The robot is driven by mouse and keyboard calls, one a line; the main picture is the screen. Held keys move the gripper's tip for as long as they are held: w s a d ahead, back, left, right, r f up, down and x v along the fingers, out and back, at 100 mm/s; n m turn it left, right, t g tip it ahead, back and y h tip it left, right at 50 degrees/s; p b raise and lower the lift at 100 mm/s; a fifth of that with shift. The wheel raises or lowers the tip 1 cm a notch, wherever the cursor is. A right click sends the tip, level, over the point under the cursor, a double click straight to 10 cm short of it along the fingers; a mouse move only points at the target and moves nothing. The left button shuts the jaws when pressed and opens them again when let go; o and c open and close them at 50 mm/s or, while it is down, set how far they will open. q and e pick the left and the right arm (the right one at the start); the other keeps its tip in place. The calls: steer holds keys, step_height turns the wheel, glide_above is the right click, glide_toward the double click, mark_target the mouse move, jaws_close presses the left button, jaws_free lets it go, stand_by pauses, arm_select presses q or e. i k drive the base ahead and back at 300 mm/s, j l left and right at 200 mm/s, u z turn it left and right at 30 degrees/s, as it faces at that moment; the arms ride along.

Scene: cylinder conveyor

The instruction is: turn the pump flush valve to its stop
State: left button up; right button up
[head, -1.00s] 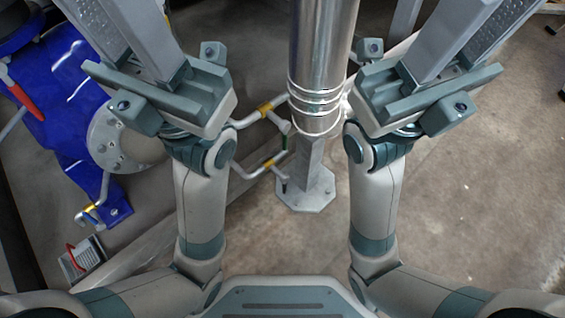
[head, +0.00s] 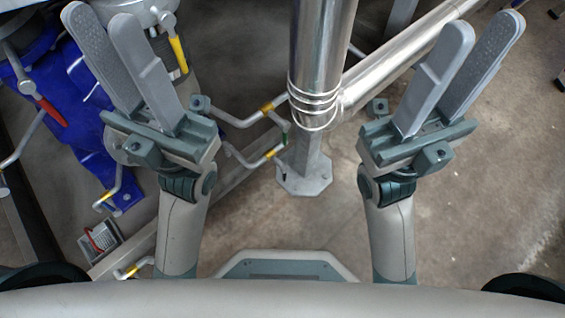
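A lever valve with a red handle (head: 50,112) sits on the blue pump body (head: 50,55) at the left. A lever with a yellow handle (head: 178,55) hangs from a grey flanged part at the upper left. I cannot tell which one is the pump flush valve. My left gripper (head: 96,14) is open and empty; its fingers point up the picture and cover part of the blue pump. My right gripper (head: 487,25) is open and empty at the upper right, far from both handles.
A shiny vertical pipe (head: 320,60) stands between my grippers, with a slanted pipe (head: 405,60) joining from the right. Thin pipes with yellow bands (head: 267,108) run left of it. A grey box (head: 100,240) is at lower left. Floor (head: 480,200) at right is clear.

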mark_target(284, 168)
steer(key=l+u, duration=0.15)
steer(key=l, duration=0.65)
steer(key=l+u, duration=0.15)
steer(key=l, duration=0.65)
steer(key=k+l+u, duration=0.15)
steer(key=l, duration=0.6)
